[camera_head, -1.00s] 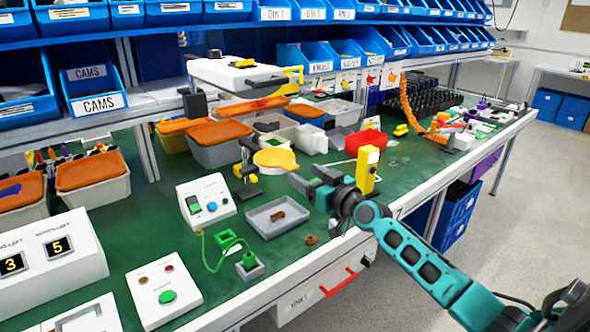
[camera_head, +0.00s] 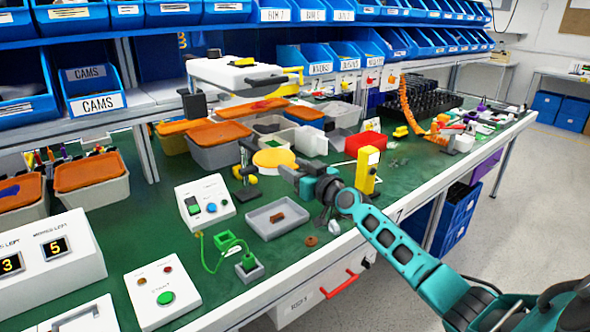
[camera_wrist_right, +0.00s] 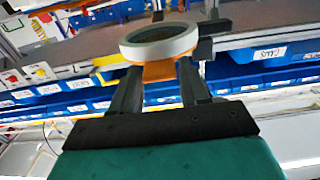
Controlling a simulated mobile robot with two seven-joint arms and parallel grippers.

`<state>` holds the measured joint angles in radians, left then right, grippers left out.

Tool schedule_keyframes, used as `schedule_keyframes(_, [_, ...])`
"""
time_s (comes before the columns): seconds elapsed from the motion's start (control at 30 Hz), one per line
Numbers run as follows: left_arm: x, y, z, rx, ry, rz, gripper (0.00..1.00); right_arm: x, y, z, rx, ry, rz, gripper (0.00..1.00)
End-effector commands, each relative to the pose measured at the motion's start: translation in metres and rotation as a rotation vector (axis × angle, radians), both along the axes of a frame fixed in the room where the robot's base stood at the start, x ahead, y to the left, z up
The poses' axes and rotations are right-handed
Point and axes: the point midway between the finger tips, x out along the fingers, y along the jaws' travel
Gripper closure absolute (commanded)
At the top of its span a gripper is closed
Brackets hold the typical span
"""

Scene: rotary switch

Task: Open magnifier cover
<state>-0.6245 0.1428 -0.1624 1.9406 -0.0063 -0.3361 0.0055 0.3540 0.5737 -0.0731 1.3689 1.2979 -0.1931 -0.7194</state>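The magnifier (camera_head: 252,180) stands on the green bench, with a dark post and a round head. Its round yellow-orange cover (camera_head: 274,158) lies flat over the head in the head view. In the right wrist view, the magnifier's pale grey ring (camera_wrist_right: 160,42) is seen tilted, with the orange edge of the cover (camera_wrist_right: 159,71) below it. My right gripper (camera_head: 288,172) is at the right side of the cover. Its dark fingers (camera_wrist_right: 160,80) sit on both sides of the orange part, which fills the gap between them. My left gripper is out of view.
A yellow post (camera_head: 366,172) stands close to my right wrist. A grey tray (camera_head: 277,219) with a brown part and a white switch box (camera_head: 206,202) lie in front of the magnifier. Orange-lidded totes (camera_head: 218,146) and a red bin (camera_head: 365,143) stand behind.

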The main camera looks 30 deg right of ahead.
Motion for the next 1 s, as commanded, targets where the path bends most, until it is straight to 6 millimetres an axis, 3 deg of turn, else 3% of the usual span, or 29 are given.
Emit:
schedule_keyframes(0.47, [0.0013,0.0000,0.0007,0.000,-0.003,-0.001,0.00,-0.0002,0.0000,-0.0002,0.000,0.000,0.000,1.00])
schedule_keyframes(1.0, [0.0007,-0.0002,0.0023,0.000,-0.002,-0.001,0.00,0.0086,-0.0048,0.0065,-0.005,0.034,-0.001,1.00])
